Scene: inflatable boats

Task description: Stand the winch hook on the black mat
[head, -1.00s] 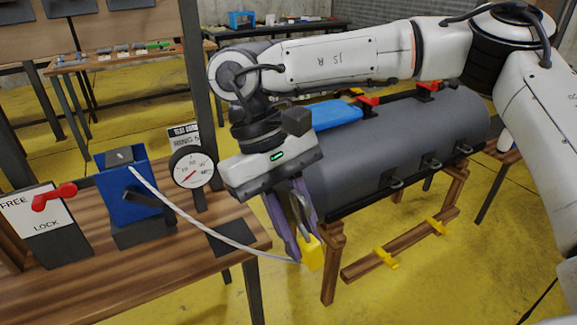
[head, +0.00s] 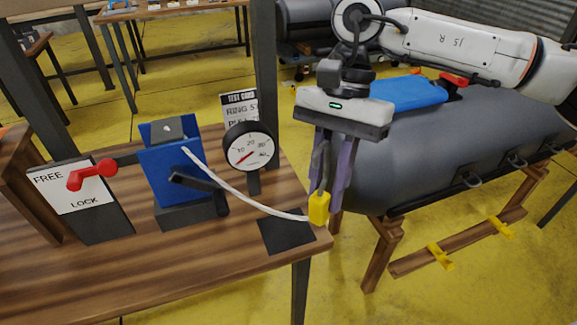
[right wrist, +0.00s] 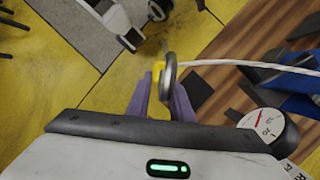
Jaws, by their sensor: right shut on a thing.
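The winch hook (head: 319,208) has a yellow block at its lower end and a grey metal hook above. My right gripper (head: 331,190) points down and is shut on the hook. In the head view it hangs by the right edge of the wooden table, right of the black mat (head: 287,232). A white rope runs from the hook to the blue winch (head: 166,168). The right wrist view shows the hook (right wrist: 168,75) between the purple fingers (right wrist: 160,100), with the mat (right wrist: 197,90) to its right. The black mat is bare. My left gripper is out of view.
A round gauge (head: 249,147) stands behind the mat. A FREE/LOCK panel with a red lever (head: 92,173) is at the left. A grey inflatable tube (head: 440,150) lies on a wooden stand at the right. The table (head: 170,260) is clear in front of the winch.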

